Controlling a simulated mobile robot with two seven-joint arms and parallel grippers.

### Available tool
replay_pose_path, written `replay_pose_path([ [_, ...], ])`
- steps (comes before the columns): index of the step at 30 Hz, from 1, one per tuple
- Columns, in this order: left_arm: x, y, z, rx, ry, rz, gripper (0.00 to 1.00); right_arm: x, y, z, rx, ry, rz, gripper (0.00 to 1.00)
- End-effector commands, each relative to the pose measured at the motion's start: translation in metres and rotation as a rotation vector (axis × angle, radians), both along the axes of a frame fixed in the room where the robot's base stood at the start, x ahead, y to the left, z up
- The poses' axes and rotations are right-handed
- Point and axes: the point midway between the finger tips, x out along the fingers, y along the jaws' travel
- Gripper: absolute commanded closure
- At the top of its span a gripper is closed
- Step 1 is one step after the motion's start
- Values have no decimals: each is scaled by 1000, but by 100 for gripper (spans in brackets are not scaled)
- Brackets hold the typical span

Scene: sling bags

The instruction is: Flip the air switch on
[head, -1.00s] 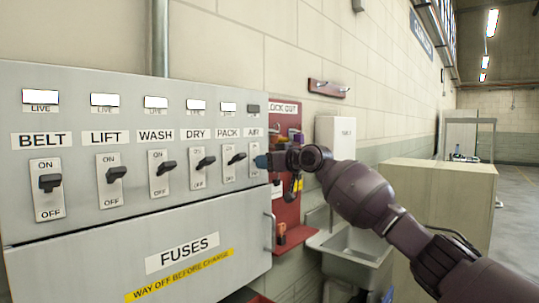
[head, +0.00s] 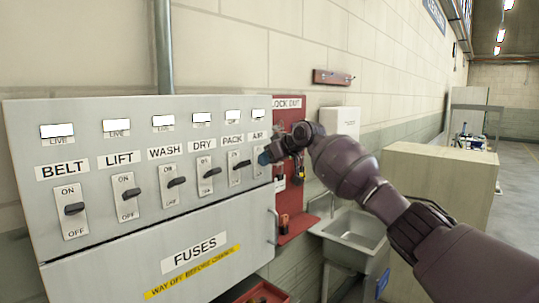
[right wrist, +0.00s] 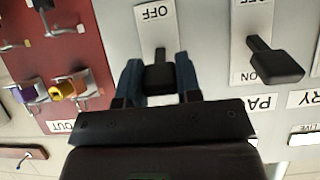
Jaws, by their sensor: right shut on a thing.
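The grey switch panel (head: 110,245) fills the left of the head view, with the AIR label (head: 259,135) at its right end. The lamp (head: 259,114) above that label is lit white. In the right wrist view, the black AIR switch lever (right wrist: 158,80) stands between the two blue fingers of my right gripper (right wrist: 158,68), which is shut on it. An OFF mark shows upside down beyond it. In the head view my right gripper (head: 265,157) covers the AIR lever. My left gripper is out of view.
Several other labelled switches sit left of AIR, with the PACK lever (head: 241,165) closest. A red lock-out board (head: 291,222) with hanging locks is just right of the panel. A sink (head: 352,229) and a beige cabinet (head: 440,180) stand further right.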

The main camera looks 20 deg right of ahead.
Motion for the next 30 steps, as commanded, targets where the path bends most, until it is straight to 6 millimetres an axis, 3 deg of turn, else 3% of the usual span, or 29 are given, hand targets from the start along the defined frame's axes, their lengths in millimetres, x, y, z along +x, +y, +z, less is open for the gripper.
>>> replay_pose_path([
  [22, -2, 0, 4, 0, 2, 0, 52, 1, 1, 1, -22, 52, 0, 92],
  [23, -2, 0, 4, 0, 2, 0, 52, 1, 1, 1, -21, 51, 0, 64],
  [27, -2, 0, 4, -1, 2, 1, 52, 1, 1, 2, -21, 51, 0, 43],
  [30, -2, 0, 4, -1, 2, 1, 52, 1, 1, 2, -21, 50, 0, 43],
])
